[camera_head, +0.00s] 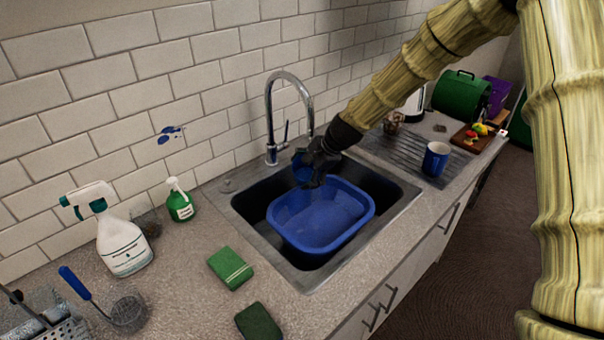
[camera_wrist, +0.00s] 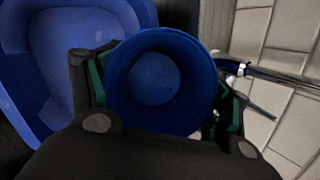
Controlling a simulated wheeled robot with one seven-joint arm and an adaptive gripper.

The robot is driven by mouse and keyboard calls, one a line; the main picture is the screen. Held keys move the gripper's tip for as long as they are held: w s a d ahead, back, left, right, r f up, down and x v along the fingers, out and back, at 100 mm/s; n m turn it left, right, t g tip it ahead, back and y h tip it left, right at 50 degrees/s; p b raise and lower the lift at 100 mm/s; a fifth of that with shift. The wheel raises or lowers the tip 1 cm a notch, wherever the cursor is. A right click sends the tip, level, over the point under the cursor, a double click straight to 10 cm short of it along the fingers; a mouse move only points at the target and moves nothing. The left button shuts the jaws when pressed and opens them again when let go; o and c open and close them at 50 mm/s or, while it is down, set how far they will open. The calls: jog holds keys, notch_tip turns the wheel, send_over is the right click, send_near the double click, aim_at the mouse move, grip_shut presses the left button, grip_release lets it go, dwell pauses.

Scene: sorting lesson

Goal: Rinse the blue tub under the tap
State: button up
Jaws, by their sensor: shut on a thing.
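My gripper (camera_head: 317,165) is shut on a small round blue tub (camera_head: 301,172), just below the spout of the chrome tap (camera_head: 287,85). In the wrist view the tub (camera_wrist: 155,82) sits between the two fingers of my gripper (camera_wrist: 160,95), and its open round mouth and inside face the camera. The inside looks empty, with no clear residue. I cannot make out a water stream from the spout. A larger blue basin (camera_head: 320,225) sits in the dark sink (camera_head: 385,190), below my gripper; it also shows in the wrist view (camera_wrist: 25,75).
A blue mug (camera_head: 435,158) stands on the drainer (camera_head: 395,150) at right. A green soap bottle (camera_head: 180,202), white spray bottle (camera_head: 120,240), green sponge box (camera_head: 231,268) and dark green scourer (camera_head: 257,322) stand or lie left of the sink. The tiled wall is behind.

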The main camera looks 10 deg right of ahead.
jog(key=s, duration=0.8)
dwell(0.8)
jog(key=shift+d, duration=0.1)
dwell(1.0)
jog(key=s+r+p, duration=0.3)
jog(key=s+r, duration=0.1)
jog(key=s, duration=0.1)
jog(key=shift+p, duration=0.3)
dwell(0.3)
dwell(0.7)
